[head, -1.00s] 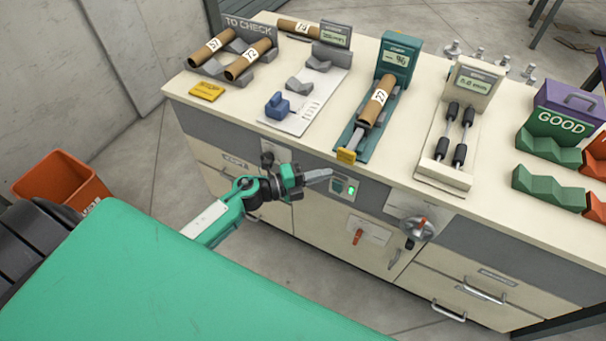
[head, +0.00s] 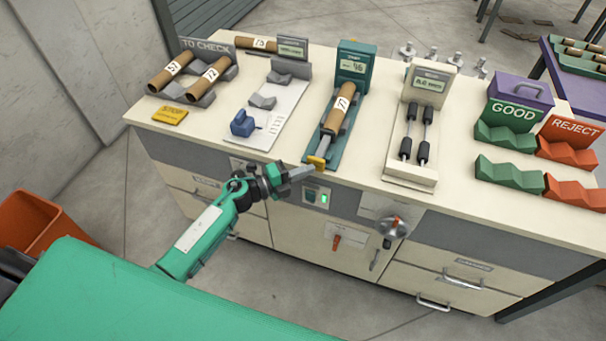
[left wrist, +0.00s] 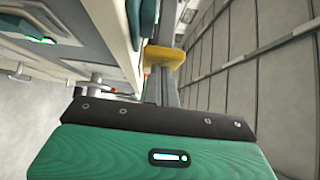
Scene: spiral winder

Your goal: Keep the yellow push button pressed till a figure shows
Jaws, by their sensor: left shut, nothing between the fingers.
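The yellow push button (head: 316,163) sits at the front end of the teal tester (head: 312,146) on the bench. A brown tube marked 77 (head: 341,108) lies in the tester. Its display (head: 352,66) shows small marks that I cannot read surely. My left gripper (head: 314,168) is shut and empty, its tips at the front of the button. In the left wrist view the shut fingers (left wrist: 160,88) reach up to the yellow button (left wrist: 163,56). They overlap it, but I cannot tell whether it is pressed in. My right gripper is not in view.
A switch plate with a green light (head: 318,198) is on the bench front just below my gripper. A grey gauge with black rollers (head: 407,140) stands right of the tester, a blue-handled gauge (head: 243,123) left. A yellow STOP sign (head: 170,115) lies at the left.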

